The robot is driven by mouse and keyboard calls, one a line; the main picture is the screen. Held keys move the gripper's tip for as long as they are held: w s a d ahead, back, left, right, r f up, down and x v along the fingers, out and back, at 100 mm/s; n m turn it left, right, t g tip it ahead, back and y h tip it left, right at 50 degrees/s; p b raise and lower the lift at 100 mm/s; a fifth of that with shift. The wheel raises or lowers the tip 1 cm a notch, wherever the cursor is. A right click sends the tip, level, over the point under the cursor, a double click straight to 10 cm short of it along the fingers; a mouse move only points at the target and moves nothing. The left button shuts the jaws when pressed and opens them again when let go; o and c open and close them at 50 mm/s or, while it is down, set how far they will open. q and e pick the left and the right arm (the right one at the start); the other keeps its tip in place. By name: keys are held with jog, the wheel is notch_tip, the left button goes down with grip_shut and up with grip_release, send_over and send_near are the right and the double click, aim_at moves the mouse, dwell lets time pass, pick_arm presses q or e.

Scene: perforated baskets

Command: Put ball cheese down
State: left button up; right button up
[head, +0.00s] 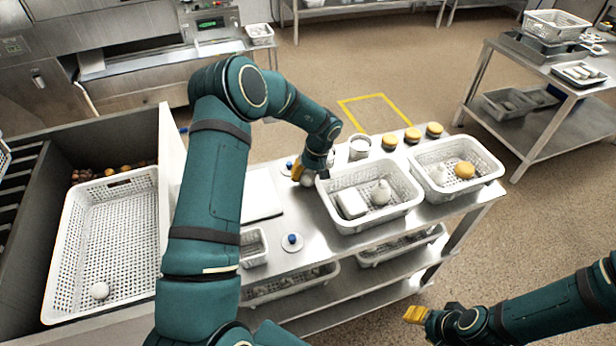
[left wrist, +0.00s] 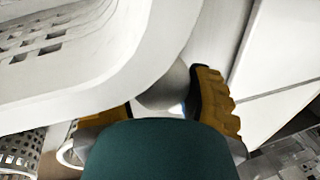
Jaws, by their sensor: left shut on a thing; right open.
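My left gripper (head: 303,172) is at the left end of the middle perforated basket (head: 350,224), beside its outer wall. It is shut on a pale round ball cheese (head: 307,179). In the left wrist view the ball cheese (left wrist: 166,92) shows between the two yellow fingers, close to the white basket rim (left wrist: 125,95). The dark green gripper body hides part of it, and I cannot tell whether it touches the table. My right gripper (head: 418,314) is open and empty at the lower right, away from the table.
The middle basket holds a white block (head: 351,203) and a pear-shaped cheese (head: 381,192). The right basket (head: 455,190) holds a similar pale cheese and a yellow one (head: 464,170). Jars stand behind the baskets.

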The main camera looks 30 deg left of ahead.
pick_arm(q)
jog(key=shift+s, duration=0.1)
jog(key=o, duration=1.2)
jog(key=shift+f, duration=0.1)
